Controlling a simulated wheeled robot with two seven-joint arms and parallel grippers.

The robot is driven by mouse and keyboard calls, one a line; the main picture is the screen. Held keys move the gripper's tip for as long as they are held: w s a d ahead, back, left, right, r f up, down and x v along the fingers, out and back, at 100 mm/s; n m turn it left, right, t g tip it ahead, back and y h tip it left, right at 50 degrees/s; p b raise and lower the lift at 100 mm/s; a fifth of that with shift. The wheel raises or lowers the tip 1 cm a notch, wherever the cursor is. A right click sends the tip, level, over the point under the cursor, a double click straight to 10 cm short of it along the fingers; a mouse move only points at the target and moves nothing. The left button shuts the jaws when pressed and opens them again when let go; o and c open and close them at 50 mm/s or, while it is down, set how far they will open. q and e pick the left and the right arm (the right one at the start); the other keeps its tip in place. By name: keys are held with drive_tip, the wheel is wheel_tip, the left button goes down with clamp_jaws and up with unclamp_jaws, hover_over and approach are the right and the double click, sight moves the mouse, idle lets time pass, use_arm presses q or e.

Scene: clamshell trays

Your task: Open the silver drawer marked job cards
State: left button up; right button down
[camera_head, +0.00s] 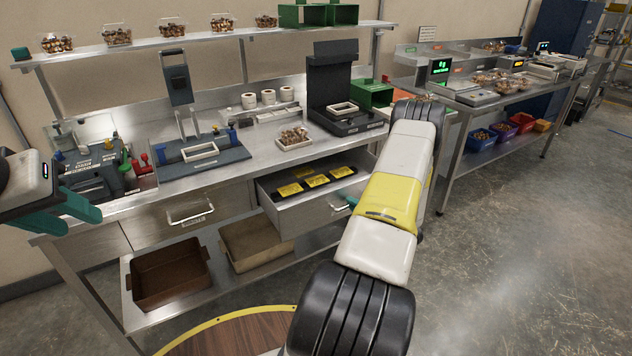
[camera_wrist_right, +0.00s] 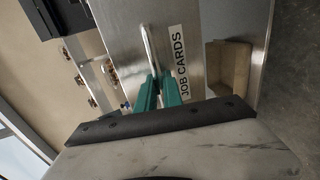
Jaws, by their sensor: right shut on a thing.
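The silver drawer (camera_head: 312,219) under the bench stands pulled out, with black holders and yellow cards (camera_head: 316,181) showing inside. Its front (camera_wrist_right: 203,45) with the label JOB CARDS (camera_wrist_right: 178,62) shows in the right wrist view. My right gripper (camera_wrist_right: 159,88) has its teal fingers closed around the bar handle (camera_wrist_right: 150,47). In the head view my right arm hides most of that grip; a bit of teal finger (camera_head: 350,202) shows at the drawer front's right end. My left gripper (camera_head: 82,216) is empty at the far left, its teal fingers apart.
A second, closed drawer with a bar handle (camera_head: 190,212) is to the left. A brown bin (camera_head: 170,275) and a tan bin (camera_head: 256,245) sit on the low shelf. Fixtures and a black press (camera_head: 335,85) stand on the bench. The floor at right is clear.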

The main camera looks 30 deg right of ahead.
drive_tip(key=f+v, duration=0.1)
drive_tip(key=v, duration=0.6)
drive_tip(key=shift+s+f, duration=0.2)
drive_tip(key=shift+s, duration=0.35)
drive_tip(key=shift+d, duration=0.1)
drive_tip(key=c, duration=1.5)
unclamp_jaws()
drive_tip(key=v, duration=0.7)
drive_tip(key=shift+s, duration=0.4)
